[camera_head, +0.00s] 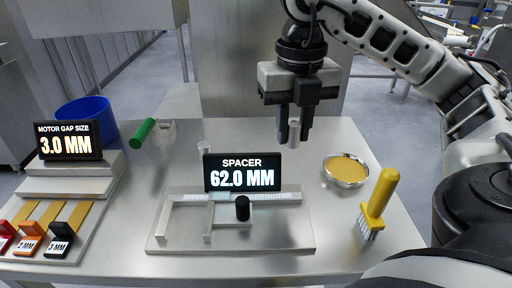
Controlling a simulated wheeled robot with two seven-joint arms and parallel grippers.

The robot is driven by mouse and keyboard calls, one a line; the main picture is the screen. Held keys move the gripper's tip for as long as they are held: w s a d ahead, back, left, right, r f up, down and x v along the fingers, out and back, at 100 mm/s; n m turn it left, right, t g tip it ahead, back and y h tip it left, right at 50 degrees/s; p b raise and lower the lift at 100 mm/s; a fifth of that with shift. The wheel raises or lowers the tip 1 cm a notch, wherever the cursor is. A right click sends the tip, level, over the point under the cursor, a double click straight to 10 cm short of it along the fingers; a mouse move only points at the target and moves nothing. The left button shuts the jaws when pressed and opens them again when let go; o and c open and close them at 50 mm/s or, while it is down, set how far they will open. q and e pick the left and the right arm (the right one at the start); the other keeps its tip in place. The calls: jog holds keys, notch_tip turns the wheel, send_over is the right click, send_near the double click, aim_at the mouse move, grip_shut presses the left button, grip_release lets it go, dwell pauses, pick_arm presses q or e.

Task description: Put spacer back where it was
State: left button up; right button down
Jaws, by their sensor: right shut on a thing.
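My right gripper (294,137) hangs above the back of the table, pointing down. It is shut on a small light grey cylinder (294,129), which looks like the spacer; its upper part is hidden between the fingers. The cylinder is held clear of the table. A metal measuring fixture (288,235) with a scale, a grey frame and a black knob (242,208) stands front and left of the gripper. Its black display (242,172) reads "SPACER 62.0 MM". A small pale cylindrical thing (204,147) shows partly behind the display. My left gripper is not in view.
A stepped stand at the left carries a "MOTOR GAP SIZE 3.0 MM" display (68,142) and red, orange and black (60,239) labelled blocks. A blue bin (88,115), green-handled tool (142,133), bowl of yellow filling (346,169) and yellow brush (378,200) stand around.

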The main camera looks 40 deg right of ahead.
jog(key=w+d+f, duration=0.1)
jog(key=w+f, duration=0.1)
jog(key=w, duration=0.1)
jog(key=w+d+f, duration=0.1)
jog(key=w+f, duration=0.2)
jog(key=w, duration=0.1)
jog(key=w+d+f, duration=0.1)
jog(key=w+f, duration=0.2)
jog(key=shift+w+d+f+p, duration=0.1)
jog(key=shift+w+d+p, duration=0.2)
jog(key=shift+w, duration=0.1)
jog(key=f, duration=0.3)
jog(key=shift+w+d, duration=0.1)
jog(key=shift+w, duration=0.25)
jog(key=shift+f, duration=0.55)
jog(key=shift+f, duration=0.2)
jog(key=c, duration=1.2)
grip_release()
jog(key=shift+r, duration=0.1)
